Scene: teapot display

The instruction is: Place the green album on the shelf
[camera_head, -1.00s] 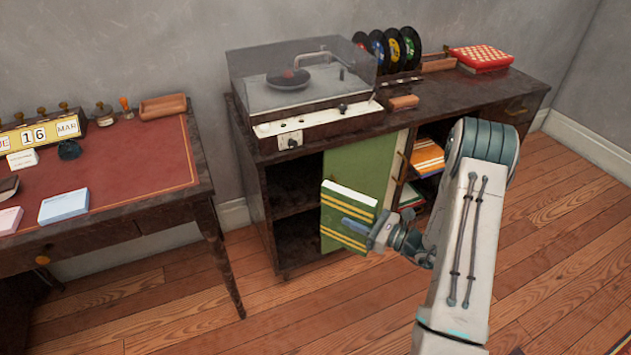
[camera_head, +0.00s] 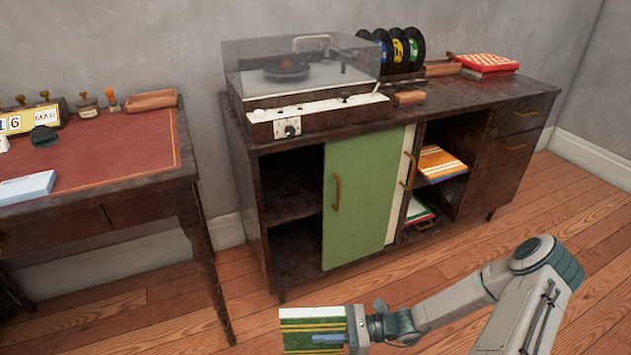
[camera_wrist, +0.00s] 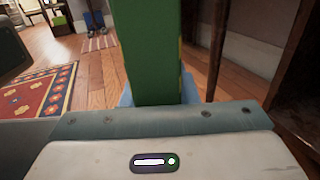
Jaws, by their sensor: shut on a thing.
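The green album (camera_head: 311,322), with yellow stripes and pale page edges, is at the bottom of the head view, in front of and below the cabinet (camera_head: 262,185). My gripper (camera_head: 330,338) is shut on it and holds it clear of the cabinet. In the wrist view the album (camera_wrist: 150,50) stands up between the blue fingertips (camera_wrist: 158,97). The cabinet's left compartment is open, with a bare dark shelf (camera_head: 292,212). The right compartment holds an orange striped album (camera_head: 440,163) on its shelf and more albums (camera_head: 418,210) below.
A green sliding door (camera_head: 356,205) covers the cabinet's middle, with a white door edge beside it. A desk (camera_head: 120,165) stands at left. Wooden floor is clear in front.

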